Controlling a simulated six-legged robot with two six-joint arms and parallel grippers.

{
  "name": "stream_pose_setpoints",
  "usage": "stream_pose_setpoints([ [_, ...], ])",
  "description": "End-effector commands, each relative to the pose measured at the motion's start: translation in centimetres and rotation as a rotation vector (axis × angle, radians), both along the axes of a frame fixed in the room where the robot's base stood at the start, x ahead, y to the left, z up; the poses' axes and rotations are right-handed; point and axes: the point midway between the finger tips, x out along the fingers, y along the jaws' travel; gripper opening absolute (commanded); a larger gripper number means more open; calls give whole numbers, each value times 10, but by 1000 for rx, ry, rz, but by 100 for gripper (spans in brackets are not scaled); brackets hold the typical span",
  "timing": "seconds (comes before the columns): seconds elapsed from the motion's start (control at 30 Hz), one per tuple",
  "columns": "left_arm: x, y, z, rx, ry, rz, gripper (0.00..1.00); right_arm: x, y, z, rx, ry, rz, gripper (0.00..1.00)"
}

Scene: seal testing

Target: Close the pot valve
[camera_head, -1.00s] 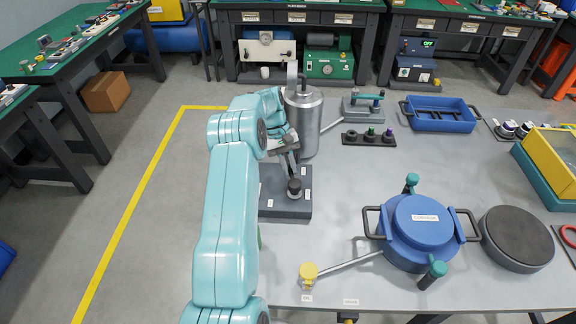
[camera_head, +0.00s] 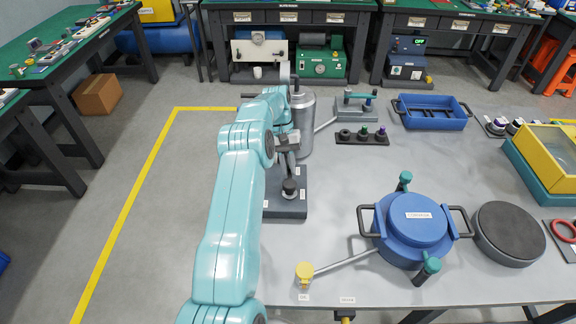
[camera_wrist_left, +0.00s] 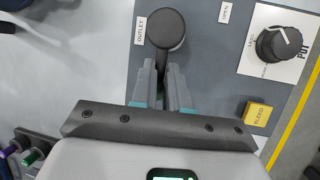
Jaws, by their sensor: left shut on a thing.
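A dark grey valve base (camera_head: 285,204) with small white labels stands at the table's left edge. On it is a lever with a round black knob (camera_head: 290,187), which shows large in the left wrist view (camera_wrist_left: 165,28) beside an OUTLET label. My left gripper (camera_head: 288,158) is shut; in the left wrist view its fingers (camera_wrist_left: 164,88) close on the lever stem (camera_wrist_left: 162,62) just behind the knob. A black dial (camera_wrist_left: 281,44) on a white plate printed POT sits to the right there, with an OPEN label between. My right gripper is out of view.
A steel cylinder (camera_head: 303,130) stands close behind the gripper. A yellow BLEED block (camera_wrist_left: 257,113) sits on the panel. The table middle is clear.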

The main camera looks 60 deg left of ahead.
Motion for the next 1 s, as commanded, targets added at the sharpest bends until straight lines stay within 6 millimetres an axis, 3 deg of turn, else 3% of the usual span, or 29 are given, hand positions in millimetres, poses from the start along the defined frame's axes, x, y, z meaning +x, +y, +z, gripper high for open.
stream_pose_setpoints([
  [0.07, 2, 4, 3, 17, -12, 1, 0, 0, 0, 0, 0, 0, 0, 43],
  [0.1, 2, 4, 4, 18, -13, 2, 18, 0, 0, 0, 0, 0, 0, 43],
  [0.17, 2, 4, 4, 17, -13, 2, 37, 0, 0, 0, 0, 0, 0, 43],
  [0.2, 2, 4, 3, 15, -12, 1, 40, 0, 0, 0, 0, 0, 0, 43],
  [0.47, 2, 2, 2, 8, -8, 2, 40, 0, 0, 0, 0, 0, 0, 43],
  [0.63, 2, 2, 18, 9, -9, 1, 40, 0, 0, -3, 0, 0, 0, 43],
  [0.8, 2, 2, 60, 12, -11, 1, 40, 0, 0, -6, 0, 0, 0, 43],
  [1.0, 3, 2, 118, 11, -11, 1, 40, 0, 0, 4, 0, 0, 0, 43],
])
